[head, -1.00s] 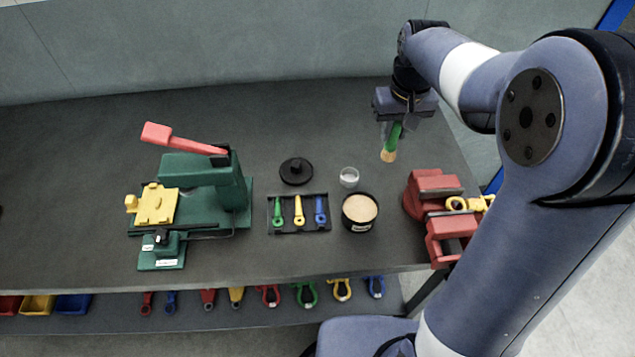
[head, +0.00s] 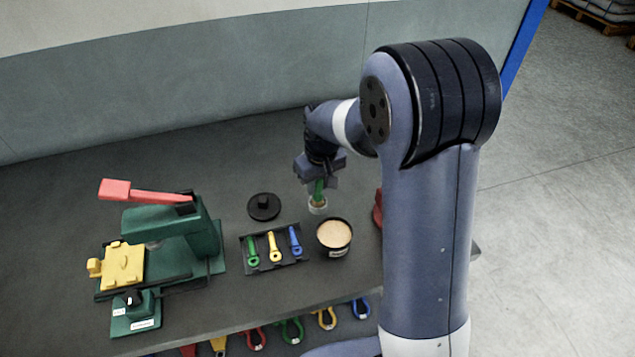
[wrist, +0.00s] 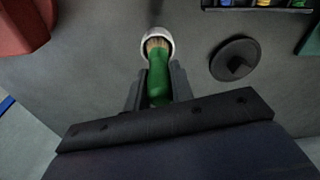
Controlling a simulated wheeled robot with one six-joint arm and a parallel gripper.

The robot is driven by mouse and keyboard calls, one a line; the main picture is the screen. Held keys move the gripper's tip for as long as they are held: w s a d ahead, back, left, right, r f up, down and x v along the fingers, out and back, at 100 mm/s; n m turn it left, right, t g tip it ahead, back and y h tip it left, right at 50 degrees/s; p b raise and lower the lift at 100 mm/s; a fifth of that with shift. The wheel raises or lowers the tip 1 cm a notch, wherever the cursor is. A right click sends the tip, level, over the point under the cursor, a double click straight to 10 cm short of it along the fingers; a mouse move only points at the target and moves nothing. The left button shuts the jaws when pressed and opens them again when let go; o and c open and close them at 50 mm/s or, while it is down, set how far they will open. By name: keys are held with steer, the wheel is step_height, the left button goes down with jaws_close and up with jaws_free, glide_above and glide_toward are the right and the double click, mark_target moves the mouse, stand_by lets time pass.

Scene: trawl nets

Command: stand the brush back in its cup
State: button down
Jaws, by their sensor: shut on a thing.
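The brush has a green handle and tan bristles and shows in the head view (head: 318,190) and the wrist view (wrist: 159,78). My gripper (head: 318,183) is shut on the green handle and holds it bristles down; its jaws also show in the wrist view (wrist: 157,88). The small whitish cup (head: 318,208) stands on the bench directly below the brush. In the wrist view the bristle end appears within the cup's rim (wrist: 169,40). I cannot tell how deep the bristles reach or whether they touch the cup.
A black tub with tan contents (head: 334,250) stands close in front of the cup. A black knobbed lid (head: 264,207) and a tray with green, yellow and blue tools (head: 275,262) lie to the left. A green press (head: 170,235) stands farther left. A red vise (head: 378,210) is mostly hidden by my arm.

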steer(key=shift+f, duration=0.2)
steer(key=shift+f, duration=0.25)
steer(key=c, duration=1.2)
jaws_free()
steer(key=shift+r, duration=0.1)
steer(key=shift+c, duration=0.2)
step_height(320, 180, up, 12)
steer(key=s+b, duration=0.1)
steer(key=shift+s+d+r, duration=0.15)
steer(key=shift+s+d, duration=0.05)
steer(key=shift+d, duration=0.15)
